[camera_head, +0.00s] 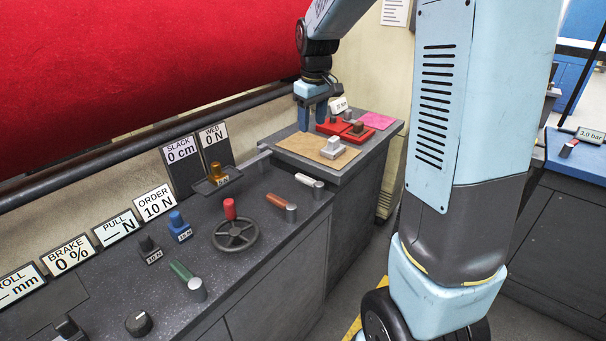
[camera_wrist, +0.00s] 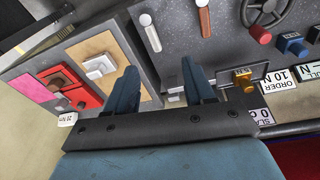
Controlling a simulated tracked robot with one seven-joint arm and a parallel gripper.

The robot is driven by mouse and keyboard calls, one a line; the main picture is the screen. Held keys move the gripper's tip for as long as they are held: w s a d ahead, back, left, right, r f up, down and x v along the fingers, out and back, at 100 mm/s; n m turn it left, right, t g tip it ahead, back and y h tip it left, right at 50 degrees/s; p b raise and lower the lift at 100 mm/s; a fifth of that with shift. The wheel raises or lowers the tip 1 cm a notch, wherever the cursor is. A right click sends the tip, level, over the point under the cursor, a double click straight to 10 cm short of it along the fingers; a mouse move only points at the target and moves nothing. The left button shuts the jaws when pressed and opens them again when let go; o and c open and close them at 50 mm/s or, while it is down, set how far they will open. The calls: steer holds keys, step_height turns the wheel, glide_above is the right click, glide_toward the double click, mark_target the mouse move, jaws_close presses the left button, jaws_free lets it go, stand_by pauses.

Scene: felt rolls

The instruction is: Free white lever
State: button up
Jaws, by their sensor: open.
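The white lever (camera_head: 307,180) sits on the dark console near its right end, with a grey round hub at its near end. It also shows in the wrist view (camera_wrist: 151,35) at the top, beyond my fingertips. My gripper (camera_head: 312,118) is open, fingers pointing down, above the raised bench, behind and apart from the lever. In the wrist view my two fingers (camera_wrist: 160,68) stand spread with nothing held between them. What holds the white lever, if anything, cannot be told.
A brown lever (camera_head: 279,201), a wheel with a red knob (camera_head: 235,235), an orange knob (camera_head: 217,172) and a green lever (camera_head: 181,271) share the console. The raised bench holds a tan pad (camera_head: 302,146) with a block, a red tray (camera_head: 365,136) and pink felt (camera_head: 377,120). A red roll (camera_head: 150,70) hangs behind.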

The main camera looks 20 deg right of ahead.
steer(key=n+g, duration=0.1)
steer(key=n, duration=0.1)
glide_toward(303, 176)
step_height(303, 176, down, 9)
steer(key=shift+w+r, duration=0.1)
steer(key=shift+w, duration=0.05)
stand_by(0.4)
jaws_close()
stand_by(0.4)
